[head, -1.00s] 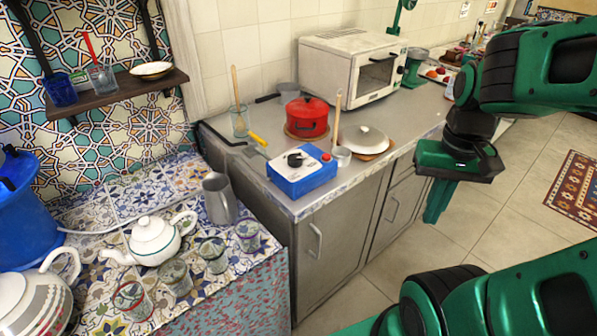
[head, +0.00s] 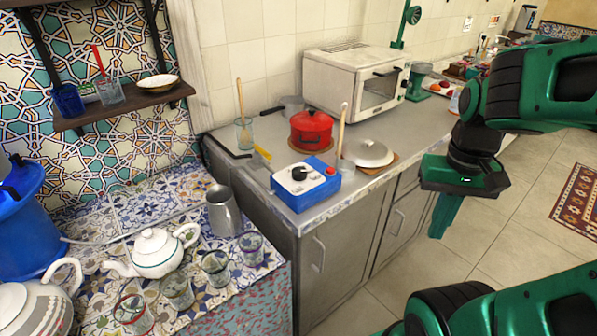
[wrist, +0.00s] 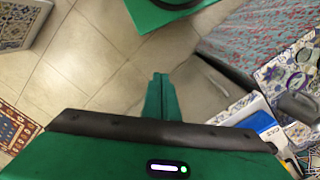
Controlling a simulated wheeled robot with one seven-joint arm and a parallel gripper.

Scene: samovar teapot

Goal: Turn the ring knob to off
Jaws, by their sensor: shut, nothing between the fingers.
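A blue box (head: 311,195) with a white top panel stands near the front edge of the grey counter. A black knob (head: 299,173) sits on the white panel, and a small red button (head: 330,171) is at its right. Which way the knob points is too small to tell. My gripper (head: 440,233) is to the right of the box, apart from it, out over the floor in front of the cabinets. Its fingers (wrist: 160,77) are together and empty, pointing downward. The blue box also shows in the wrist view (wrist: 264,121), right of the fingers; the knob is not clear there.
A lower tiled table at left holds a white teapot (head: 155,252), a grey jug (head: 222,212) and several glasses. Floor before the cabinets is clear.

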